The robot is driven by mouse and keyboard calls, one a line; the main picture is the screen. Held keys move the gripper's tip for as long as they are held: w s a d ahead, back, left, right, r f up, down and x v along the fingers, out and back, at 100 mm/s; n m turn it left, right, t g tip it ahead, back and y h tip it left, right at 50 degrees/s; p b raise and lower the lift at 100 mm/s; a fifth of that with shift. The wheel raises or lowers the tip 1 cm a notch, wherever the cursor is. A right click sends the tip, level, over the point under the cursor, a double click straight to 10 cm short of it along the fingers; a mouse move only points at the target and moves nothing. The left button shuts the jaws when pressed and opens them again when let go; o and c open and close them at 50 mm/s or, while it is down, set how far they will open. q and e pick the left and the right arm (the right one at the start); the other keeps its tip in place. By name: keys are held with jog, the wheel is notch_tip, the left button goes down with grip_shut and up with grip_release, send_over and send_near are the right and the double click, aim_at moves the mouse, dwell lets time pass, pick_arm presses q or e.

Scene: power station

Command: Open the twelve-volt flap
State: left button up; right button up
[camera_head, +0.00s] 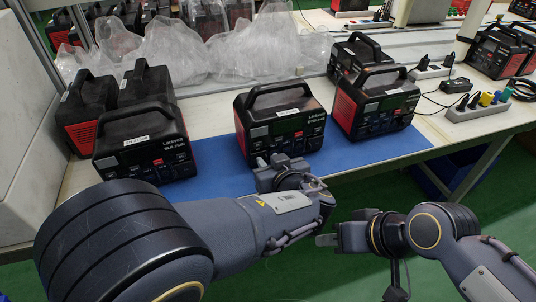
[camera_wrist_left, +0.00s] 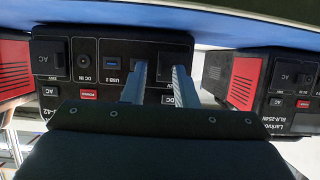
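The middle power station (camera_head: 282,122), black with red sides and a top handle, stands on the blue mat. My left gripper (camera_head: 282,164) is at the lower part of its front. The left wrist view shows the front panel upside down, with a USB port (camera_wrist_left: 113,62), a DC input (camera_wrist_left: 84,62) and a flap at the left end (camera_wrist_left: 50,58). My left gripper (camera_wrist_left: 164,72) has its fingers apart there. A dark square flap (camera_wrist_left: 171,58), probably the twelve-volt one, is partly hidden behind the right finger; I cannot tell whether they touch. My right gripper (camera_head: 328,240) hangs clear of the table.
Similar power stations stand left (camera_head: 145,142) and right (camera_head: 376,104) of the middle one. The blue mat (camera_head: 385,150) has bare room at its right end. A power strip (camera_head: 477,109) with plugs lies at the right. Clear plastic bags (camera_head: 205,50) lie behind.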

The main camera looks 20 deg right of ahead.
pick_arm(q)
grip_shut()
